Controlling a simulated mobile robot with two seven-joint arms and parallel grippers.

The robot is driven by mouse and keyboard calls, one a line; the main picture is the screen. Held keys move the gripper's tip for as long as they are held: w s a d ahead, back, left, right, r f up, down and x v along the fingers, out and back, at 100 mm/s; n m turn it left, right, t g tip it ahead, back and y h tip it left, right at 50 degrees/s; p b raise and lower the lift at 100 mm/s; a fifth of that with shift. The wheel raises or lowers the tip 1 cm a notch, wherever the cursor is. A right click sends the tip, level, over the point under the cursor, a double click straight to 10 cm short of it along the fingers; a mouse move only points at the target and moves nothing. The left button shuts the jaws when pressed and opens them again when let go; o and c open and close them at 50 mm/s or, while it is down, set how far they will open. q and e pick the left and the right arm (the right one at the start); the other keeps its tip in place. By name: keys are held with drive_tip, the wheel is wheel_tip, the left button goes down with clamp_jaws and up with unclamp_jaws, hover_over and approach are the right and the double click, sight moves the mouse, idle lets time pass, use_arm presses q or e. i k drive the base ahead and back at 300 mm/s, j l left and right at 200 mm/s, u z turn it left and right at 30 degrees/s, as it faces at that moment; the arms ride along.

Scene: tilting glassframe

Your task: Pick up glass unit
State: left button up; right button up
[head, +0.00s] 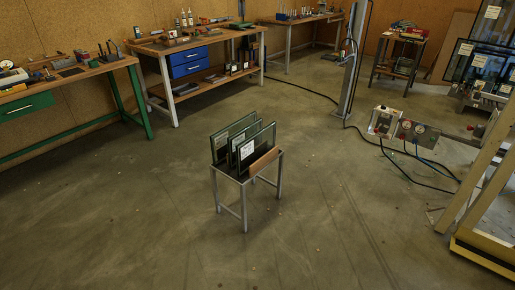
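Several glass units stand upright, side by side, on a small grey metal stand in the middle of the floor. The front glass unit (257,146) has a white label at its left end, and another glass unit (221,147) stands behind it. A brown wooden strip lies along the near side of the glass. The stand (245,206) has thin legs and a dark top. Neither of my grippers shows in the head view.
A green-legged workbench (65,83) is at the left, and a bench with blue drawers (187,62) stands behind. The floor around the stand is clear.

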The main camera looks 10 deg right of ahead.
sight(249, 150)
drive_tip(key=i, duration=1.35)
drive_tip(key=i+l, duration=0.15)
drive_tip(key=i, duration=1.25)
